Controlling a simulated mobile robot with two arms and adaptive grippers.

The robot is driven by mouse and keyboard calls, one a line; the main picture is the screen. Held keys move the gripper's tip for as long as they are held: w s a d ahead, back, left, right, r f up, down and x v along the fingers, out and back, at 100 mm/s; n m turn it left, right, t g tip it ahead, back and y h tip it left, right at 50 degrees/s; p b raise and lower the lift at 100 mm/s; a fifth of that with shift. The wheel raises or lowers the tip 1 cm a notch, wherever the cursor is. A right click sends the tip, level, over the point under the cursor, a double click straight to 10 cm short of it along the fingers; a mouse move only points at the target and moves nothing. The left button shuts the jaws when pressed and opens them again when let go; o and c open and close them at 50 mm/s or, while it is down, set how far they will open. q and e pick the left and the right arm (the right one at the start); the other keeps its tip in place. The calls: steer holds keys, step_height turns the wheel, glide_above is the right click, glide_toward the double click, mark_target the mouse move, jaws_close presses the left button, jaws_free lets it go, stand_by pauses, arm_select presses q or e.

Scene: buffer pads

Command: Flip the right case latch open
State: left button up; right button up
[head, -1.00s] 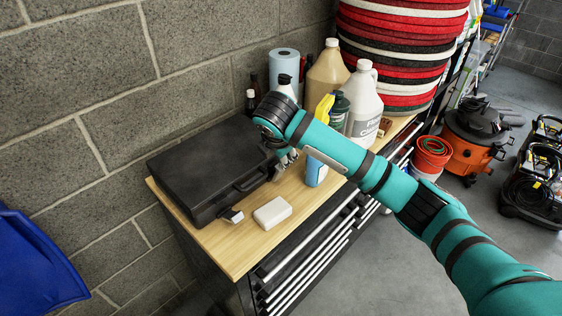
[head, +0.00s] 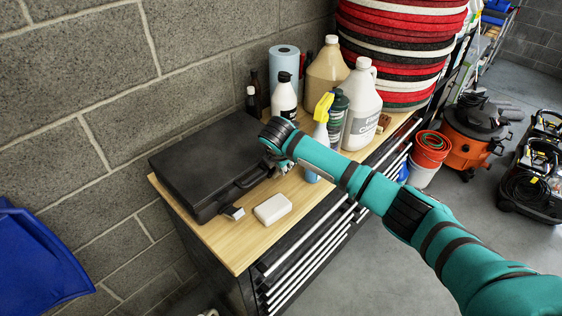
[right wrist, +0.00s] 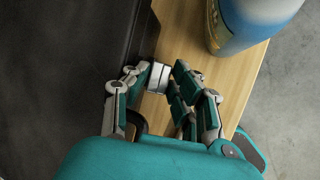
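The black case (head: 205,160) lies closed on the wooden top (head: 236,248), its handle side facing the front. A silver latch (head: 234,212) sticks out near the case's left front; whether it is flipped cannot be told. The right latch (right wrist: 157,77) is a small silver piece by the case's edge in the right wrist view, where the case (right wrist: 60,80) fills the left. My right gripper (head: 277,168) is at the case's right front. In the wrist view my right gripper (right wrist: 155,78) is open, fingers on either side of the latch; contact is unclear. My left gripper is not in view.
A white block (head: 272,208) lies in front of the case. A spray bottle (head: 320,135), a white bottle (head: 284,98) and jugs (head: 361,105) stand close to the right of my gripper. Stacked red pads (head: 400,50) stand behind. A block wall (head: 80,100) is close behind the case.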

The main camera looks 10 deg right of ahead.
jaws_close()
